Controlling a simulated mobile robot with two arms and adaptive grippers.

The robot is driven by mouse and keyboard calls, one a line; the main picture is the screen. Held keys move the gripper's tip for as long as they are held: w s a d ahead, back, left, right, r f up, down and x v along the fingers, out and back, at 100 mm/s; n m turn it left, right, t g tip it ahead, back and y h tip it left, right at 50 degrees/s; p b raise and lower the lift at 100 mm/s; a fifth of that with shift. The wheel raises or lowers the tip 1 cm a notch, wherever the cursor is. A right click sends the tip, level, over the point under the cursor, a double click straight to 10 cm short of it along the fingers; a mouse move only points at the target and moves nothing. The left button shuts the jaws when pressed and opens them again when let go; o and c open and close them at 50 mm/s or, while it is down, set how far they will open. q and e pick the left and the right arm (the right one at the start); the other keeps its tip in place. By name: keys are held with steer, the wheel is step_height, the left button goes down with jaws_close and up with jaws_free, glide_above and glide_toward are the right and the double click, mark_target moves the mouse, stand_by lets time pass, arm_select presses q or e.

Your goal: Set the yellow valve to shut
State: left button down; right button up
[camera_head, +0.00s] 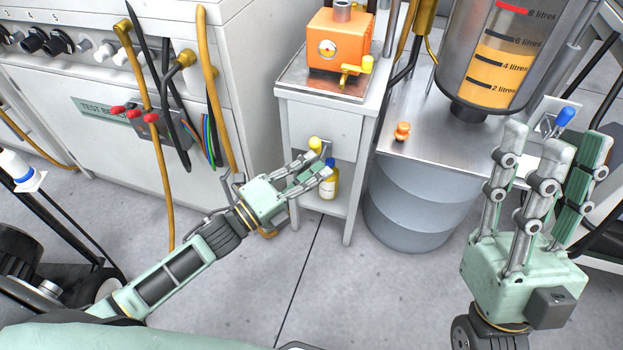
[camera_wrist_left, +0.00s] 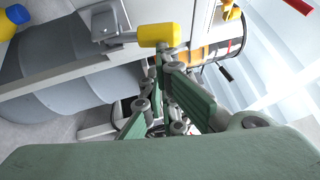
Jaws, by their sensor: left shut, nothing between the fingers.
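The yellow valve handle (camera_head: 315,143) sits on a metal stem at the front of the small white stand. In the left wrist view the yellow handle (camera_wrist_left: 158,35) lies sideways at the end of a lever from a metal plate (camera_wrist_left: 103,22). My left gripper (camera_head: 321,166) is shut and empty, its fingertips just below and beside the handle. In the left wrist view the fingers (camera_wrist_left: 162,72) point toward the handle; whether they touch it I cannot tell. My right gripper (camera_head: 555,150) is open and empty, fingers up, at the right.
An orange pump box (camera_head: 336,45) with its own yellow-tipped lever (camera_head: 367,66) stands on the stand. A yellow bottle (camera_head: 329,187) sits on its lower shelf. A grey drum (camera_head: 415,205) stands right of it. A blue-handled valve (camera_head: 565,117) is near my right gripper.

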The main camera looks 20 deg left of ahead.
steer(key=w+a+f+g+h+p, duration=0.1)
steer(key=w+f+g+h+p, duration=0.2)
steer(key=w+f+g, duration=0.6)
arm_select(q)
steer(key=shift+w+r+n+g+y+p, duration=0.3)
steer(key=shift+w+r+g+p, duration=0.1)
steer(key=shift+w+r+p, duration=0.35)
arm_select(e)
step_height(320, 180, down, 12)
steer(key=w+g+h, duration=0.1)
steer(key=g, duration=0.4)
steer(key=shift+w+d+h, duration=0.4)
steer(key=shift+d, duration=0.05)
arm_select(q)
steer(key=shift+s+f, duration=0.1)
steer(key=shift+s, duration=0.1)
arm_select(e)
steer(key=shift+r, duration=0.1)
